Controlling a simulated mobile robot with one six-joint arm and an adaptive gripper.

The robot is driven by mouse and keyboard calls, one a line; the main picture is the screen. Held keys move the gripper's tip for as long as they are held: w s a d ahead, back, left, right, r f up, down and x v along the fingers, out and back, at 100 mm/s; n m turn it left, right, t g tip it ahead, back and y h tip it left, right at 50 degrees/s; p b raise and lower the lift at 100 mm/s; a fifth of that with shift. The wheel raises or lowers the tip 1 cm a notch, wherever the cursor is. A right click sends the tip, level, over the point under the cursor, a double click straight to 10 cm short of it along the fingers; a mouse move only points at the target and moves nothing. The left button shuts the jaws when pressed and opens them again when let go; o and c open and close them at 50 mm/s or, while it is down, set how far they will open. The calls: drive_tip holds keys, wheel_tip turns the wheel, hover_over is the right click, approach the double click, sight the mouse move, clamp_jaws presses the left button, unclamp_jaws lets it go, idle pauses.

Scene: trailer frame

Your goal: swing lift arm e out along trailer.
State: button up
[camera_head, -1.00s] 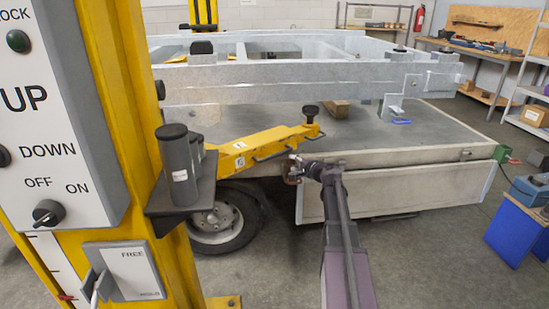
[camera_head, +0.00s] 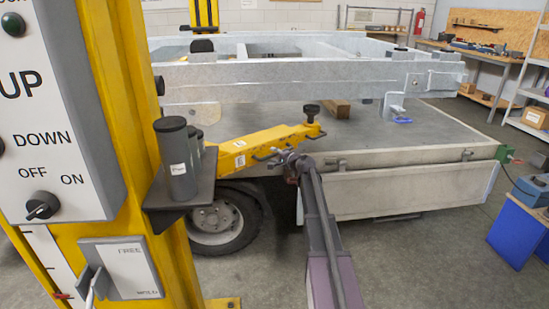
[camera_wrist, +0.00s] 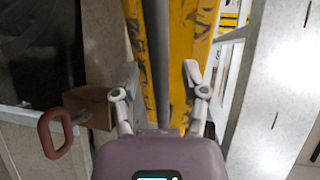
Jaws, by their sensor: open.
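The yellow lift arm (camera_head: 265,145) reaches from the yellow post to the right, beside the trailer bed, with a black round pad (camera_head: 311,111) at its far end. Dark handle bars run along its side. My gripper (camera_head: 277,158) is at the near side of the lift arm, around its middle. In the wrist view my gripper (camera_wrist: 162,72) is open, with its fingers apart on either side of a grey bar (camera_wrist: 158,45) in front of the yellow arm (camera_wrist: 191,35). I cannot tell whether the fingers touch the bar.
The yellow post with its control panel (camera_head: 60,130) fills the left. A shelf with dark cylinders (camera_head: 177,160) juts from it. The galvanised frame (camera_head: 300,75) lies above the flat bed (camera_head: 430,130). A wheel (camera_head: 222,220) sits below. Floor at front right is clear.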

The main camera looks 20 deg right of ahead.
drive_tip(key=shift+w+a, duration=0.1)
drive_tip(key=shift+w, duration=0.3)
clamp_jaws()
drive_tip(key=shift+s, duration=0.1)
